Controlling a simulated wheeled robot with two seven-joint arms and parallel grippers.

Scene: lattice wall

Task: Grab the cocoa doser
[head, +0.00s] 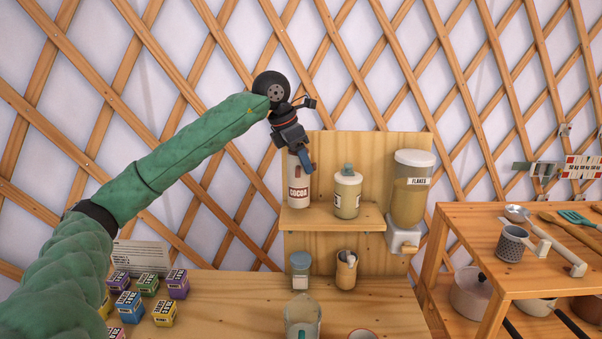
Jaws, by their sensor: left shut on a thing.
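The cocoa doser (298,190) is a white cylinder with a dark "COCOA" label. It stands upright at the left end of the small wooden shelf (340,219). My left gripper (303,164) reaches down to it from above and is shut on its top. The gripper hides the doser's top. The doser appears to be still at shelf height; I cannot tell whether its base touches the shelf. My right gripper is not in view.
A jar with a green-knobbed lid (347,196) stands close right of the doser. A flakes dispenser (410,190) hangs farther right. Below are a small jar (300,271), a wooden cup (346,271) and several colored boxes (130,307). A rack (480,240) stands right.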

